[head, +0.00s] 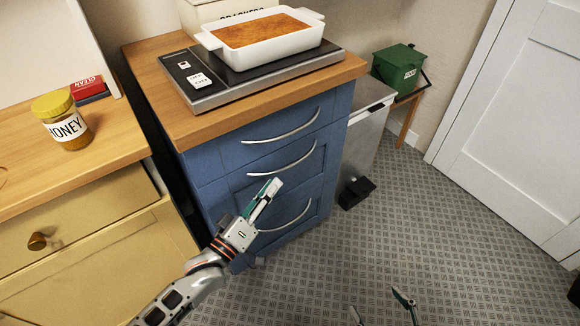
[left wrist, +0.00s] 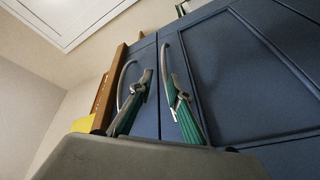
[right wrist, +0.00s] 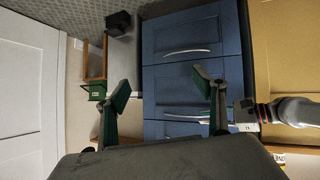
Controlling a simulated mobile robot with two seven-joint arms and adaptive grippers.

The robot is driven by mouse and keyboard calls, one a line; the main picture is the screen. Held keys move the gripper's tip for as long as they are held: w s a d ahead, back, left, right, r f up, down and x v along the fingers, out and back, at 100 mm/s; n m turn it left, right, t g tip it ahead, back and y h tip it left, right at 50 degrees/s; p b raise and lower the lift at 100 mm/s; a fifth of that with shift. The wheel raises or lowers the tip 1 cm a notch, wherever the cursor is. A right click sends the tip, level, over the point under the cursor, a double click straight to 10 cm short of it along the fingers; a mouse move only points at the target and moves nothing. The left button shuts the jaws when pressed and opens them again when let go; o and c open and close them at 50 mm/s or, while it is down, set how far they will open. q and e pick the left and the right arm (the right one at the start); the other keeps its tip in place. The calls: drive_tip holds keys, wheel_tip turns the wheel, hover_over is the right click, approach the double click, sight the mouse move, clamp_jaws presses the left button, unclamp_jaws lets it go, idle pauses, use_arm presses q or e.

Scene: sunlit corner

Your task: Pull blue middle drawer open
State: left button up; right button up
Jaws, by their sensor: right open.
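The blue middle drawer (head: 258,182) is closed in the blue cabinet, between the top and bottom drawers. Its curved metal handle (head: 282,162) also shows in the left wrist view (left wrist: 166,56). My left gripper (head: 272,188) is in front of the cabinet, just below that handle in the head view. In the left wrist view its fingertips (left wrist: 157,76) are apart, partly open, with the right finger overlapping the handle; I cannot tell whether they touch. My right gripper (head: 380,306) is open and empty, low over the floor; its fingers (right wrist: 165,85) face the cabinet from a distance.
A yellow cabinet (head: 90,235) with a honey jar (head: 60,120) stands left. A small black box (head: 357,192) is on the floor to the right. The floor in front is clear.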

sight(290, 164)
use_arm(q)
drive_tip(key=shift+n+h, duration=0.5)
drive_tip(key=x, duration=0.3)
drive_tip(key=f+b+x, duration=0.1)
drive_tip(key=x, duration=0.2)
drive_tip(key=b+x, duration=0.1)
drive_tip(key=x, duration=0.2)
drive_tip(key=shift+w+a+f, duration=0.1)
drive_tip(key=shift+w+f, duration=0.05)
drive_tip(key=shift+w, duration=0.4)
clamp_jaws()
